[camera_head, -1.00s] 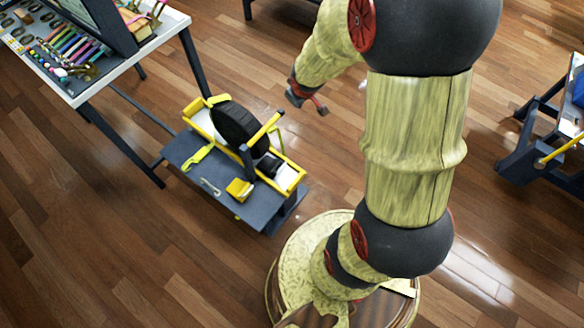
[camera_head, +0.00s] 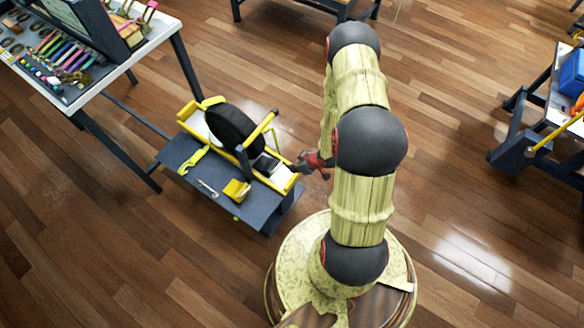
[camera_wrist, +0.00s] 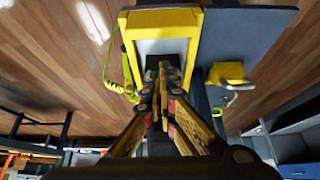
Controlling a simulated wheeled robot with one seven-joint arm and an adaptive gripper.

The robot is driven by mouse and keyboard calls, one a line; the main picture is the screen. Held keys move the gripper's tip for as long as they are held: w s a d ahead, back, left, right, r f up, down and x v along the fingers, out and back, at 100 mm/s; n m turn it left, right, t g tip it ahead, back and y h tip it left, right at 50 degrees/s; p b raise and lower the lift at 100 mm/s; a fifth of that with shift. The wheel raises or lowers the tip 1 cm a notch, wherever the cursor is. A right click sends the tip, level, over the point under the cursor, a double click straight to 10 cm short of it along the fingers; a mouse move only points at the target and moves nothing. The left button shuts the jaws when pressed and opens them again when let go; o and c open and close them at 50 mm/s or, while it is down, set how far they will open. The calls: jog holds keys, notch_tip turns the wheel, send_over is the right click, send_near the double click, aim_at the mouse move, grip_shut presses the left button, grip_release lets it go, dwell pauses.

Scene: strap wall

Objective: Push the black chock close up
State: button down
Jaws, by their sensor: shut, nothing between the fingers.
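The black chock (camera_head: 266,164) sits in the right part of a yellow-edged tray with a white bed (camera_head: 280,177).
The tray rests on a low dark bench (camera_head: 180,157). On the bench lie a yellow-green strap (camera_head: 196,157), a metal hook (camera_head: 208,188) and a yellow block (camera_head: 237,190). A workbench with tools (camera_head: 160,25) stands at upper left. Floor (camera_head: 100,250) is open in front.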

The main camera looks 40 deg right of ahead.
aim_at(272, 164)
jog(key=b+x, duration=0.2)
jog(key=x, duration=0.6)
jog(key=shift+d+b, duration=0.1)
jog(key=shift+b, duration=0.3)
jog(key=w+a, duration=0.1)
jog(key=w, duration=0.4)
jog(key=w+a, duration=0.1)
jog(key=w, duration=0.1)
jog(key=shift+w+a, duration=0.25)
jog(key=shift+a, duration=0.1)
jog(key=shift+r+p, duration=0.2)
jog(key=shift+p, duration=0.1)
